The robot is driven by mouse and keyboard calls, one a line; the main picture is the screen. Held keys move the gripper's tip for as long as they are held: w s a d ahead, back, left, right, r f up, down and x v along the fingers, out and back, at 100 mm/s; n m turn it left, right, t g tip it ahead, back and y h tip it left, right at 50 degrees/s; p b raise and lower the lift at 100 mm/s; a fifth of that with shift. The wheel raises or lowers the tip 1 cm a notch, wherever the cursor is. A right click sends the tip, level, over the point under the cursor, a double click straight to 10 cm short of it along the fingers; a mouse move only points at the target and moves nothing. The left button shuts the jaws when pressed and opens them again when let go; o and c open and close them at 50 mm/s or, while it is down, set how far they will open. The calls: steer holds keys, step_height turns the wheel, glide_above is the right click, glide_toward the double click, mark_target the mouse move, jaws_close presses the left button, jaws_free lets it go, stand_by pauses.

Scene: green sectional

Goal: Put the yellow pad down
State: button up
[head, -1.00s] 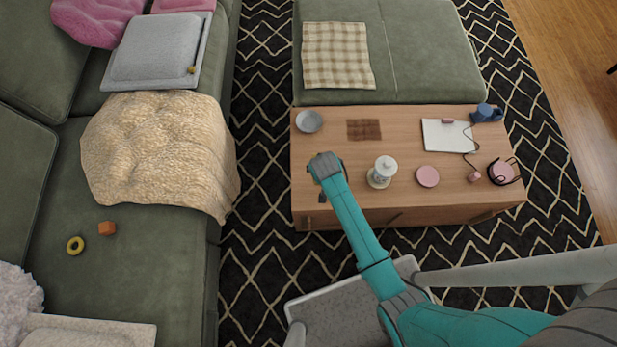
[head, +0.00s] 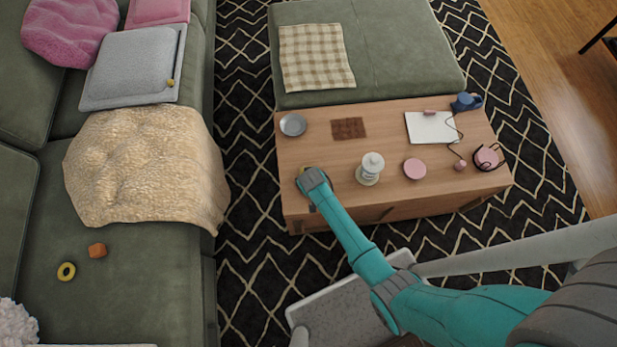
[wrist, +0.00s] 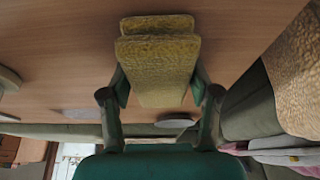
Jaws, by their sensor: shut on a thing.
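The yellow pad (wrist: 155,78) is a small textured block, seen close up in the wrist view. My gripper (wrist: 160,88) is shut on it, with a finger at its left and right sides. A second yellow strip shows just behind the pad's upper edge. In the head view, my gripper (head: 314,182) is over the left part of the wooden table (head: 330,160). Only a bit of the yellow pad (head: 304,170) shows there past the gripper. I cannot tell whether the pad touches the tabletop.
A grey dish (head: 292,124) and brown mat (head: 349,128) lie beyond my gripper. A white bottle (head: 370,168) and pink disc (head: 414,168) stand to its right. White paper (head: 432,127) and a blue mug (head: 466,102) are farther right. Bare wood surrounds the gripper.

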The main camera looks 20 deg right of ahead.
steer(key=shift+f, duration=0.1)
steer(key=o, duration=1.1)
steer(key=v, duration=1.2)
